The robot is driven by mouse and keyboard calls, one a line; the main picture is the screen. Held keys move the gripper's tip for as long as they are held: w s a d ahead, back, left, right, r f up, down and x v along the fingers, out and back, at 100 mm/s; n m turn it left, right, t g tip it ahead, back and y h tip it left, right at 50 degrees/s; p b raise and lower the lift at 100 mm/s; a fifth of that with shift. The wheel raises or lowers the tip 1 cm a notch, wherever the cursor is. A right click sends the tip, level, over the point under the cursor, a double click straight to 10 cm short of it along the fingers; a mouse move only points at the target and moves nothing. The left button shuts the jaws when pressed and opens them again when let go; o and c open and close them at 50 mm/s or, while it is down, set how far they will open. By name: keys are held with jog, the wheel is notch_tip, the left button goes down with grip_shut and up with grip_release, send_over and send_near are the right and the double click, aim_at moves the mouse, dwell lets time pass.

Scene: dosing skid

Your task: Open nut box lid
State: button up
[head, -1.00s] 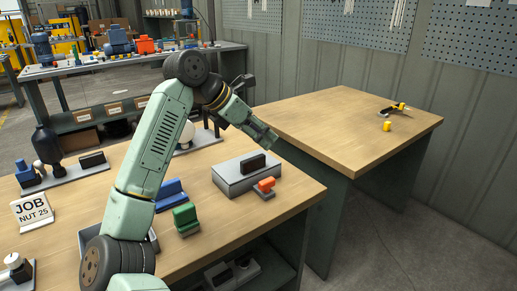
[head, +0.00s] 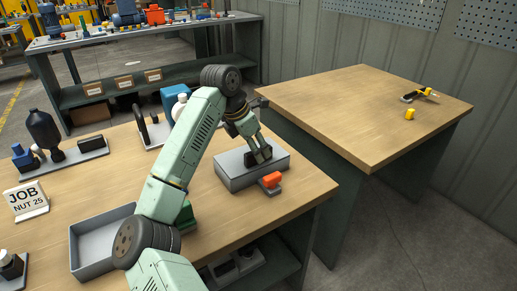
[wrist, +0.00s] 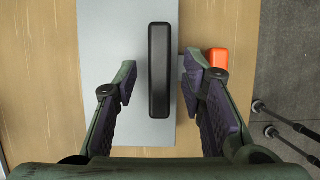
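The nut box is a grey box with a flat lid (head: 234,178) near the right end of the wooden bench; the lid lies shut on it. A black bar handle (wrist: 158,70) stands on the lid and shows whole in the wrist view. My gripper (head: 258,157) is over the lid at the handle. In the wrist view my gripper (wrist: 160,95) is open, one finger on each side of the handle's near end, with a gap on both sides. In the head view my fingers partly hide the handle.
An orange-topped block (head: 271,180) sits close beside the box on its right-front side. A grey open tray (head: 88,243) and a JOB NUT 25 sign (head: 27,200) stand to the left. A second table (head: 345,115) behind right is mostly clear.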

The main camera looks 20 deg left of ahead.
jog(key=shift+x, duration=0.9)
jog(key=shift+c, duration=0.4)
grip_shut()
